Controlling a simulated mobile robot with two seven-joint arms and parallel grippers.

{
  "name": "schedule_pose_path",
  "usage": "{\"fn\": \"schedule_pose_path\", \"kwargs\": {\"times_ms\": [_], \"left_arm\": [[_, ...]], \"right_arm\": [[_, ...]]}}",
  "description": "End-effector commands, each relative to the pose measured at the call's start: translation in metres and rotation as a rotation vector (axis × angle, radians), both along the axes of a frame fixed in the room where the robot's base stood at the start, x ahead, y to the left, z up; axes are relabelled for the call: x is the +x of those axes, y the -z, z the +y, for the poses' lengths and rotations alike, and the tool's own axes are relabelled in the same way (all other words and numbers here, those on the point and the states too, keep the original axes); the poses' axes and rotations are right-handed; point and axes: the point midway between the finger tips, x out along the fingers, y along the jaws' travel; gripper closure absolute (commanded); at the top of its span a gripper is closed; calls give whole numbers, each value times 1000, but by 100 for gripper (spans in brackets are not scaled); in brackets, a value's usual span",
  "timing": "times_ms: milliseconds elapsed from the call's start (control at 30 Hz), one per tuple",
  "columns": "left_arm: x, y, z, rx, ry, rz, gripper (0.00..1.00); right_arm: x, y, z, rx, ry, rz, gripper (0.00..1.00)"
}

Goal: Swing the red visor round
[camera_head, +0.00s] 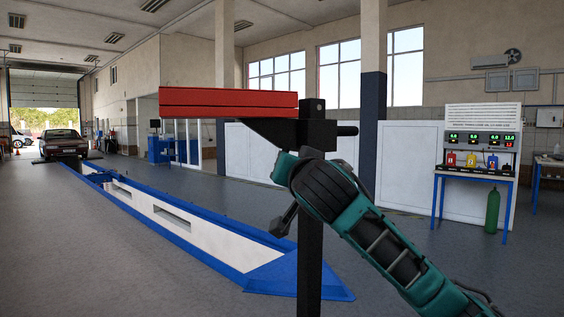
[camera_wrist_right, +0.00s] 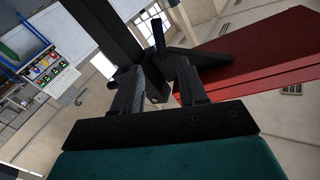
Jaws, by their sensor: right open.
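The red visor (camera_head: 228,103) is a long flat red box at upper middle in the head view, sticking out left from a black bracket on an upright black post (camera_head: 311,250). The visor (camera_wrist_right: 262,58) lies to the right. My left gripper is not shown.
A blue-edged white pit (camera_head: 190,225) runs along the floor at left. A table with coloured items (camera_head: 475,172) and a green cylinder (camera_head: 492,210) stand at right. A car (camera_head: 62,143) stands far back left. The grey floor at left front is clear.

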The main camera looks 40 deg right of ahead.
Motion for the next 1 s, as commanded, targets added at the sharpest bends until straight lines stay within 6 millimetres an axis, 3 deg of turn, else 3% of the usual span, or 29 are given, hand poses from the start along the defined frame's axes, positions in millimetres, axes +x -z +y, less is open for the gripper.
{"fn": "schedule_pose_path", "kwargs": {"times_ms": [600, 1000], "left_arm": [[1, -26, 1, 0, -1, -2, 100], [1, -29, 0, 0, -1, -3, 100]], "right_arm": [[89, -1, -56, 0, 0, 2, 58], [103, 1, -64, -2, -1, 2, 58]]}}
